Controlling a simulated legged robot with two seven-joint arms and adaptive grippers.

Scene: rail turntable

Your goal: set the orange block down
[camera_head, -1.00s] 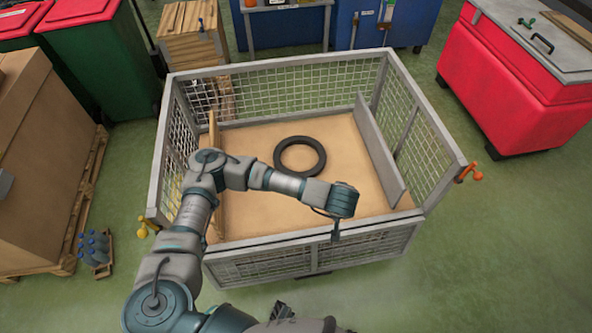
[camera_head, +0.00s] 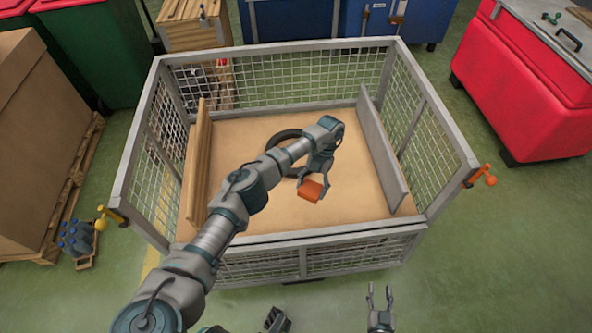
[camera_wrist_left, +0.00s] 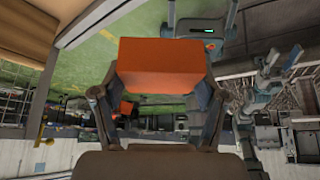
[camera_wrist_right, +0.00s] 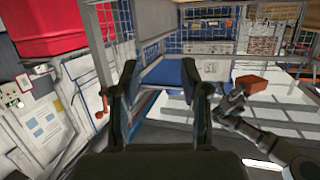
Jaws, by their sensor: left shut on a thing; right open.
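The orange block (camera_head: 312,192) is held in my left gripper (camera_head: 314,184), over the brown floor of the mesh-sided crate (camera_head: 270,242). In the left wrist view the block (camera_wrist_left: 163,64) sits between the two fingers, which press on its sides. In the head view it appears to hang above the crate floor; the exact height is hard to tell. My right gripper (camera_head: 380,298) is open and empty, outside the crate near its front side. The right wrist view shows its spread fingers, with the orange block (camera_wrist_right: 252,83) to the right.
A black ring (camera_head: 283,137) lies on the crate floor behind my left arm. A wooden board (camera_head: 198,165) stands at the left and a grey panel (camera_head: 381,150) at the right. Crate floor is clear at the front right. A red bin (camera_head: 520,90) stands outside.

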